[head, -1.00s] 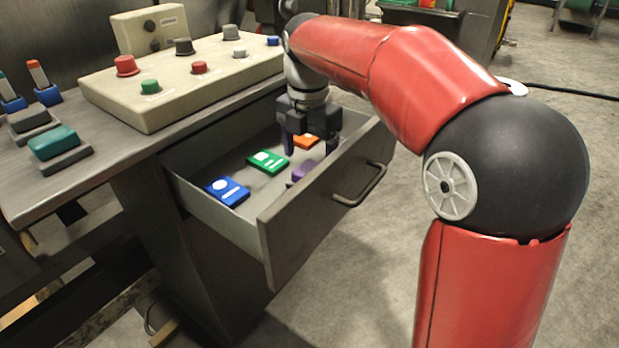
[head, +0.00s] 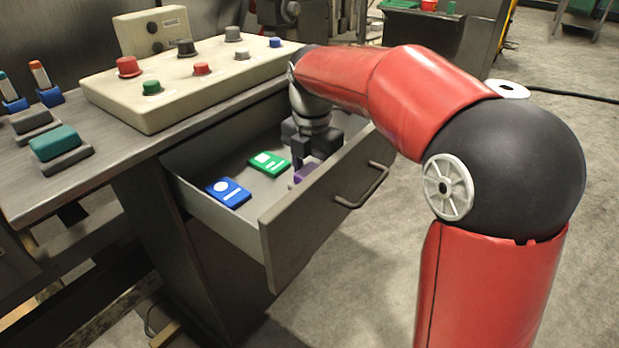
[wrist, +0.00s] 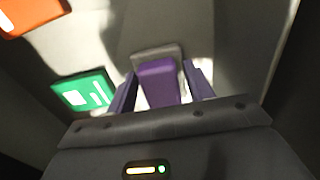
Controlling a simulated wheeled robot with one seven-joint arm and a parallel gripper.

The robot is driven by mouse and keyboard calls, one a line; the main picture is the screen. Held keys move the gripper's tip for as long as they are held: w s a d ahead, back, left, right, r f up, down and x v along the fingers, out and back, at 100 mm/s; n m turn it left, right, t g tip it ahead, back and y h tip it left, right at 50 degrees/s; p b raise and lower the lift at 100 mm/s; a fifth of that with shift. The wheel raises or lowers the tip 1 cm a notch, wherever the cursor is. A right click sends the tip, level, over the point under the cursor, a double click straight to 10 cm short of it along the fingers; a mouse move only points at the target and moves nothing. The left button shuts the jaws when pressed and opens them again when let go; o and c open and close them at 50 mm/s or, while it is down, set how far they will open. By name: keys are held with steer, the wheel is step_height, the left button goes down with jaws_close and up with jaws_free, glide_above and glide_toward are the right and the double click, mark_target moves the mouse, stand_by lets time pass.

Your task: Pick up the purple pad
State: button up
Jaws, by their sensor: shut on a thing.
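The purple pad (wrist: 159,82) stands between the two fingers of my gripper (wrist: 162,88) in the wrist view, with a grey part at its far end. In the head view, the purple pad (head: 306,171) shows only in part, close behind the drawer's front panel. My gripper (head: 308,160) is down inside the open drawer and shut on the pad. The drawer front and my gripper hide the rest of it. I cannot tell whether the pad is clear of the drawer floor.
The open drawer (head: 222,217) also holds a green pad (head: 269,164) and a blue pad (head: 228,192). An orange pad (wrist: 33,15) shows in the wrist view. The drawer front with its handle (head: 362,190) stands close by. A control box (head: 140,113) sits on the bench above.

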mark_target(312, 168)
steer(key=shift+r, duration=0.15)
step_height(312, 168, up, 20)
steer(key=p, duration=0.1)
steer(key=shift+p, duration=0.4)
